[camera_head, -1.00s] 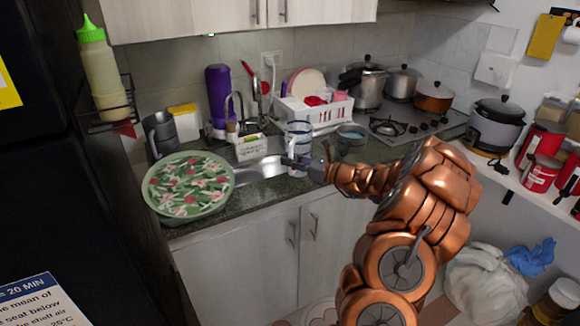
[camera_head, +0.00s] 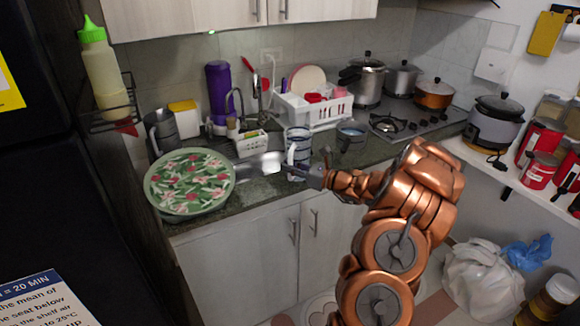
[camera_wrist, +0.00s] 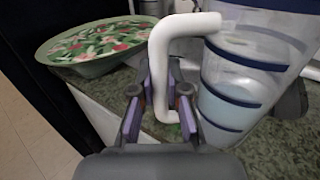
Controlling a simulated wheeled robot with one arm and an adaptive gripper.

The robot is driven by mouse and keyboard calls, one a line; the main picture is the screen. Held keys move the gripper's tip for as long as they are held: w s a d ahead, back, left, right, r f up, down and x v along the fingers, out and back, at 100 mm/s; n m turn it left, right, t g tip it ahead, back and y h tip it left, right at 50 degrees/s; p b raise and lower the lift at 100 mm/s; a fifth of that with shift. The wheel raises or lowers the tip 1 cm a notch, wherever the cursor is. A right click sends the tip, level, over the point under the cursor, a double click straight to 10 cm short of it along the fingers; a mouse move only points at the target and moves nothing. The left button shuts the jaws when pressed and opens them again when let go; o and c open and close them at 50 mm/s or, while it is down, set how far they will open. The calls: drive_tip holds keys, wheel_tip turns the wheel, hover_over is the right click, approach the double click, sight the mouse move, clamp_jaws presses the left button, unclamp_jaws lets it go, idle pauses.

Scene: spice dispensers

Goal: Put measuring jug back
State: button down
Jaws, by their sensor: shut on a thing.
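The measuring jug (camera_head: 297,143) is a clear vessel with dark blue bands and a white handle. It is upright at the counter, just right of the sink. In the wrist view the jug (camera_wrist: 240,85) fills the right side, and its white handle (camera_wrist: 158,62) comes down between my fingers. My gripper (camera_head: 312,172) is on the near side of the jug, and it also shows in the wrist view (camera_wrist: 160,112), shut on the handle. The jug's base looks at or very close to the countertop; contact is hard to tell.
A green floral bowl (camera_head: 190,182) is on the counter left of the sink (camera_head: 262,165). A white dish rack (camera_head: 318,113) stands behind the jug, and a small pot (camera_head: 351,138) is to its right. The stove (camera_head: 410,128) is farther right. A small caddy (camera_head: 250,147) is left of the jug.

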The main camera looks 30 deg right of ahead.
drive_tip(key=c, duration=1.2)
unclamp_jaws()
drive_tip(key=shift+f, duration=0.1)
drive_tip(key=b+v, duration=0.3)
drive_tip(key=v, duration=0.9)
